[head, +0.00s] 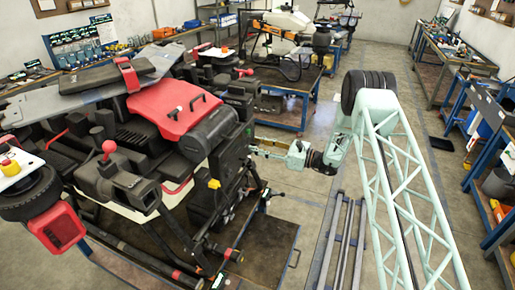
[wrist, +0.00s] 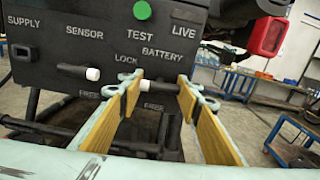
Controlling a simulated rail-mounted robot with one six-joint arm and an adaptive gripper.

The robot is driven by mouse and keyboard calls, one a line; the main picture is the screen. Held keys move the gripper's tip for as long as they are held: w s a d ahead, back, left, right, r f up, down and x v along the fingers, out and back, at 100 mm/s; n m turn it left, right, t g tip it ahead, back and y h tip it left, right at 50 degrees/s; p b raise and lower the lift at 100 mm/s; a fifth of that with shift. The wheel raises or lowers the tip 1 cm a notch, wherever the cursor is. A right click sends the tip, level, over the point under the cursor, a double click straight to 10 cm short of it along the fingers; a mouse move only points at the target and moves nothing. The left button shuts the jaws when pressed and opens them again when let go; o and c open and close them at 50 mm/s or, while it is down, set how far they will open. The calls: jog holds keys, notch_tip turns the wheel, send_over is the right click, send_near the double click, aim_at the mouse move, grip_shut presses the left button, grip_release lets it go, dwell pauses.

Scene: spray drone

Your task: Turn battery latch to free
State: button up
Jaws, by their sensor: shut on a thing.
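The battery latch (wrist: 160,88) is a short dark bar with a pale tip at its left end, below the word BATTERY on the dark panel (wrist: 60,50). It lies roughly level in the wrist view, above a FREE label. My gripper (wrist: 158,86) has one padded finger on each side and is shut on the latch across its length. A LOCK label sits up and left of it. In the head view my gripper (head: 257,147) reaches the right side of the spray drone (head: 180,110); the latch is too small to make out there.
The sensor latch (wrist: 92,73), a similar bar with a white tip, sits just left of my left finger. Dark frame tubes run below the panel. Workbenches (head: 455,60) line the right wall, with open floor between.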

jog(key=shift+f+n+b, duration=0.15)
jog(key=shift+n+b, duration=0.25)
jog(key=shift+b, duration=0.2)
jog(key=n+b, duration=0.4)
jog(key=b, duration=0.3)
jog(key=n+b, duration=0.4)
jog(key=b, duration=0.3)
jog(key=shift+n, duration=0.3)
jog(key=n+b, duration=0.4)
jog(key=b, duration=0.4)
jog(key=shift+n+b, duration=0.3)
jog(key=shift+n, duration=0.1)
jog(key=n+b, duration=0.2)
jog(key=b, duration=0.1)
jog(key=shift+n+b, duration=0.6)
jog(key=shift+b, duration=0.25)
jog(key=o, duration=0.8)
jog(key=shift+o, duration=0.2)
